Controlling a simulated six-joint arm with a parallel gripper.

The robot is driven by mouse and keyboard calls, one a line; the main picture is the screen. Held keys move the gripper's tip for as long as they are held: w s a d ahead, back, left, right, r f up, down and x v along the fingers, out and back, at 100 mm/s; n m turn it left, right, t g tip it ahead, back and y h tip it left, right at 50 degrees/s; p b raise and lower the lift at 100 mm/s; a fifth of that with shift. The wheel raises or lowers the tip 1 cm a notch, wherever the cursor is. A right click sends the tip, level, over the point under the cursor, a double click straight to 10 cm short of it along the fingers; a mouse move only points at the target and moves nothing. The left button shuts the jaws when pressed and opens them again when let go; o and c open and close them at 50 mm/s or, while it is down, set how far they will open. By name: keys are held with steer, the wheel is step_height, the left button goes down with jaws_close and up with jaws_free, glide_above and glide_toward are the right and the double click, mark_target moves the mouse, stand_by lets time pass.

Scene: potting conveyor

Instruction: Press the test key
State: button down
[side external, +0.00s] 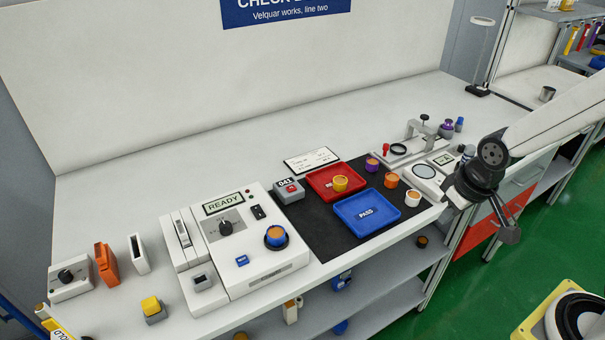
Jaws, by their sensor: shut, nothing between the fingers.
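A white tester (249,244) with a display reading READY stands at the front edge of the bench. A small blue key (242,260) is on its lower left front; its lettering is too small to read, so I cannot confirm it is the test key. An orange-topped piece (275,236) sits in a dark ring at the tester's right. My gripper (511,236) is shut and empty, beyond the bench's front edge at the right, far from the blue key and touching nothing visible.
Right of the tester are a grey box (290,196) with a red button, a red tray (322,190) holding a yellow piece, and a blue PASS tray (384,223). A grey box with a yellow button (153,312) stands left. The bench's back (230,150) is clear.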

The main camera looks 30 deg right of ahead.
steer(key=shift+w, duration=0.1)
stand_by(0.8)
steer(key=m+t+y, duration=0.2)
steer(key=t+y, duration=0.3)
glide_above(245, 262)
steer(key=shift+r, duration=0.3)
steer(key=shift+f, duration=0.1)
steer(key=shift+f, duration=4.3)
